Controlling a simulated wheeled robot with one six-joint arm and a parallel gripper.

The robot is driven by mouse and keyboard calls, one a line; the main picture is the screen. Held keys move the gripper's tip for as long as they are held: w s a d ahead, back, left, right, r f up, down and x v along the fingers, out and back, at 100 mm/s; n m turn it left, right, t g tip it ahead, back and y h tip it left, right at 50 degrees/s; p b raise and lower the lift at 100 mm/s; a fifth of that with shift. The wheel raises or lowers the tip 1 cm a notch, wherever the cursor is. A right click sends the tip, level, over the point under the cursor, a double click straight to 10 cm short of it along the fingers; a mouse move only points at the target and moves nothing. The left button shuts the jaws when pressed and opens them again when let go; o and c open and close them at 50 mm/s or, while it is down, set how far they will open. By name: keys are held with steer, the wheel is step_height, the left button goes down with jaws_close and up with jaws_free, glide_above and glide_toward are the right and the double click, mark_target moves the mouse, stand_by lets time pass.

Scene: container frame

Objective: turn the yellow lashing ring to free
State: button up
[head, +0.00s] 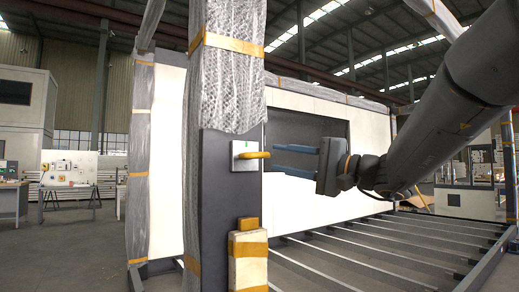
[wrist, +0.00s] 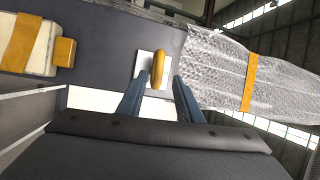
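The yellow lashing ring (head: 254,155) sticks out from a small white plate (head: 238,163) on the dark face of the wrapped post. In the head view it points right, toward my gripper (head: 274,157), and lies roughly level. The ring also shows in the wrist view (wrist: 158,70), seen nearly edge-on, in line with the gap between my two blue fingers (wrist: 160,79). The fingers are apart, one on each side of the ring's line, with nothing held. In the head view their tips stop a little short of the ring. A small green mark shows on the plate's top edge.
Bubble wrap (head: 226,85) with yellow tape covers the upper post. A pale block (head: 248,262) with yellow straps sits on the post below the ring. The frame's slatted floor (head: 370,250) extends to the right, with a white panel behind.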

mark_target(262, 155)
steer(key=p+x, duration=0.1)
steer(key=x, duration=0.6)
steer(key=shift+a, duration=0.25)
steer(key=shift+r, duration=0.1)
jaws_close()
